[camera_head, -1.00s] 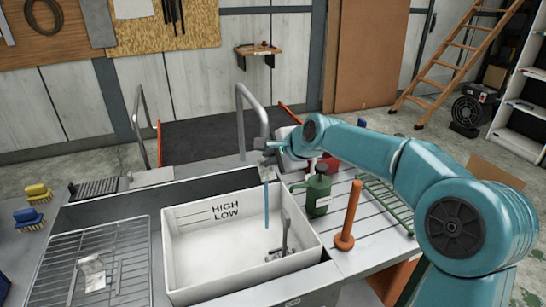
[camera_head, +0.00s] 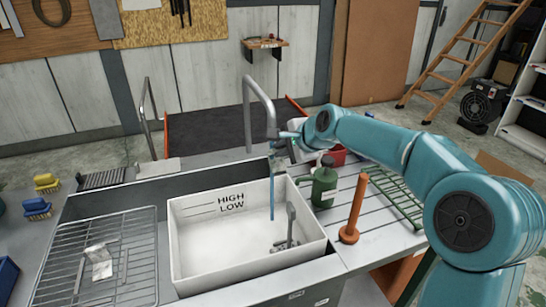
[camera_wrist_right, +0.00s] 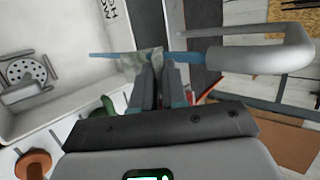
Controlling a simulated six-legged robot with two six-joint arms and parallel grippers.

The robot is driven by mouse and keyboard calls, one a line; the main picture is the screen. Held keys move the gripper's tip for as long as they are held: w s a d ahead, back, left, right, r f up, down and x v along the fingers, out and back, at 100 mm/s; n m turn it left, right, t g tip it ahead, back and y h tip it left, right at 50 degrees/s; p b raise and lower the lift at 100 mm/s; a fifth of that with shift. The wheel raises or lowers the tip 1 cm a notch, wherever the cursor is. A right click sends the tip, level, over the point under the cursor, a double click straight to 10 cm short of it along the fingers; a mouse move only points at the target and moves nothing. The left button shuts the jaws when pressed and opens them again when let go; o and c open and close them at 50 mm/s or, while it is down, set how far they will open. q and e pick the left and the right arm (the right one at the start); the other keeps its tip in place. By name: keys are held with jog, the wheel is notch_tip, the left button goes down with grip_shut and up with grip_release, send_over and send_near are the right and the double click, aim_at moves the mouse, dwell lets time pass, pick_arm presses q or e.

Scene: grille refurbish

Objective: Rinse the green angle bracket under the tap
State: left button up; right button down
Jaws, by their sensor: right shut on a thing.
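My right gripper (camera_head: 282,143) is just under the mouth of the curved grey tap (camera_head: 260,105), above the white basin (camera_head: 190,255). In the right wrist view its fingers (camera_wrist_right: 160,85) are shut on a small, pale grey-green piece, the angle bracket (camera_wrist_right: 140,60). The tap (camera_wrist_right: 265,58) shows there too, and its blue water stream (camera_wrist_right: 188,58) meets the bracket and carries on past it. In the head view the stream (camera_head: 272,195) falls into the basin, and the bracket is too small to make out clearly. My left gripper is not in view.
A wire rack (camera_head: 75,285) with a silvery piece (camera_head: 98,262) on it is left of the basin. A green bottle (camera_head: 324,185), an orange upright tool (camera_head: 353,210) and a green rack (camera_head: 395,195) stand on the right. A grey upright fitting (camera_head: 290,228) is in the basin.

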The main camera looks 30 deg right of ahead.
jog(key=shift+r, duration=0.1)
dwell(0.4)
jog(key=shift+w+a+p, duration=0.15)
jog(key=shift+a+p, duration=0.25)
jog(key=shift+a, duration=0.15)
jog(key=s+a+b, duration=0.1)
jog(key=s+b, duration=0.2)
jog(key=s, duration=0.5)
jog(key=shift+a, duration=0.25)
dwell(0.3)
dwell(1.2)
